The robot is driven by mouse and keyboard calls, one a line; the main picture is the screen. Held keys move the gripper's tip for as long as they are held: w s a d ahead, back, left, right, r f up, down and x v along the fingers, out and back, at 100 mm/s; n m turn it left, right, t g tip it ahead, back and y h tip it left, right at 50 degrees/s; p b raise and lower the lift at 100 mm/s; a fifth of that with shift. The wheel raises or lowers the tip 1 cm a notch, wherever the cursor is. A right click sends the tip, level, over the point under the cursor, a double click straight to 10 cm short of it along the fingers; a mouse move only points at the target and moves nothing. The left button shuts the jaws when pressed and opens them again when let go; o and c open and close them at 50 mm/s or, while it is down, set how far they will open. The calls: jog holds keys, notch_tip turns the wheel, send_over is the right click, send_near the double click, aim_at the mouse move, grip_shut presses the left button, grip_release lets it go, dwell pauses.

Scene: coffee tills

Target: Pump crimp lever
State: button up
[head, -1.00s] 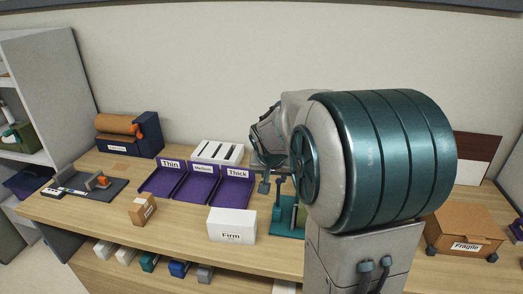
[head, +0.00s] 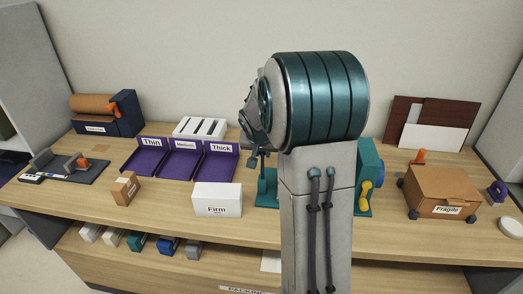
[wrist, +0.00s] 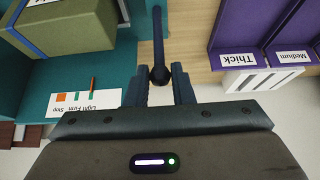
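The crimp lever (wrist: 159,45) is a dark rod with a round knob in the wrist view. My gripper (wrist: 159,90) is open, with one finger on each side of the knob and gaps showing. A green block with a blue strap (wrist: 65,28) sits at the machine. In the head view my arm hides most of the machine; its teal side (head: 370,158) and yellow handle (head: 365,195) show at right.
Purple trays (head: 180,165) marked Thin, Medium and Thick stand left of the machine. A white "Firm" box (head: 217,200) lies before them. A cardboard "Fragile" box (head: 442,190) stands to the right. A small carton (head: 124,188) and paper roll holder (head: 105,115) are left.

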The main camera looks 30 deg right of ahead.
jog(key=shift+s+a+f+b, duration=0.15)
jog(key=shift+s+a+b, duration=0.45)
jog(key=shift+s+b, duration=0.3)
jog(key=shift+s+a+f+b, duration=0.15)
jog(key=shift+s+a+b, duration=0.45)
jog(key=shift+s+b, duration=0.3)
jog(key=s+a+f+b, duration=0.1)
jog(key=b, duration=0.1)
jog(key=s+a+f+b, duration=0.1)
jog(key=s+b, duration=0.1)
jog(key=shift+f, duration=0.2)
